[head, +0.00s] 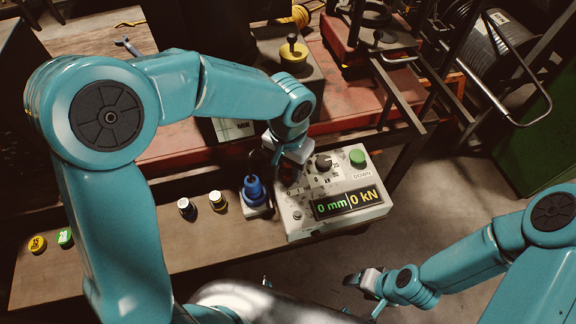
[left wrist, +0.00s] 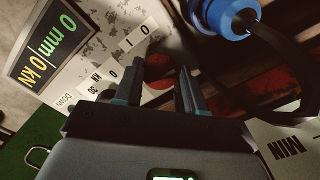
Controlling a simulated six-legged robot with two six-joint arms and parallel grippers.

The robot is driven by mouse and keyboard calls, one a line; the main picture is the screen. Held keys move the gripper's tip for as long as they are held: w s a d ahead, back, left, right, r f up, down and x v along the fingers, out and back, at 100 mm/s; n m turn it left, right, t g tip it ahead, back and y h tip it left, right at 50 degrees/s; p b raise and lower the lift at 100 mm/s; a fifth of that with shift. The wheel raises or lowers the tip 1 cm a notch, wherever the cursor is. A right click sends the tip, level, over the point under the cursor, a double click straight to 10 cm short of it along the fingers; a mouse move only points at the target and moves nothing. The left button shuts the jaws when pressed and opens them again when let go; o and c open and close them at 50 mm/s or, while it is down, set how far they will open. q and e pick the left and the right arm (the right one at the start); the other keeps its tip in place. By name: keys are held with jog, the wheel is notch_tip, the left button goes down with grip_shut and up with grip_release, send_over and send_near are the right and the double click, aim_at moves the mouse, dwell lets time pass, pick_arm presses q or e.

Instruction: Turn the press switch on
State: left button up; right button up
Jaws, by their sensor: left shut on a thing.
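The control box (head: 300,215) stands on the bench with a lit display (head: 347,202) reading 0 mm and 0 kN. My left gripper (head: 289,178) reaches down to the box's left part and largely hides the switch there in the head view. In the left wrist view, a dark red switch (left wrist: 158,68) sits between the fingers of my left gripper (left wrist: 160,90), beside a label with 0 and 1. The left gripper is shut on it. My right gripper (head: 363,290) is empty, low in front of the bench, with its fingers apart.
A blue fitting (head: 254,190) stands just left of the box. Two small fittings (head: 217,200) stand farther left. The floor at right is clear.

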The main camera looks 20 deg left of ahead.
aim_at(288, 170)
pick_arm(q)
jog(key=m, duration=0.4)
jog(key=shift+m, duration=0.3)
jog(key=shift+w+m, duration=0.1)
jog(key=shift+m, duration=1.8)
jog(key=o, duration=1.1)
jog(key=shift+c, duration=0.2)
jog(key=shift+r, duration=0.1)
notch_tip(288, 170, up, 16)
jog(key=shift+s, duration=0.2)
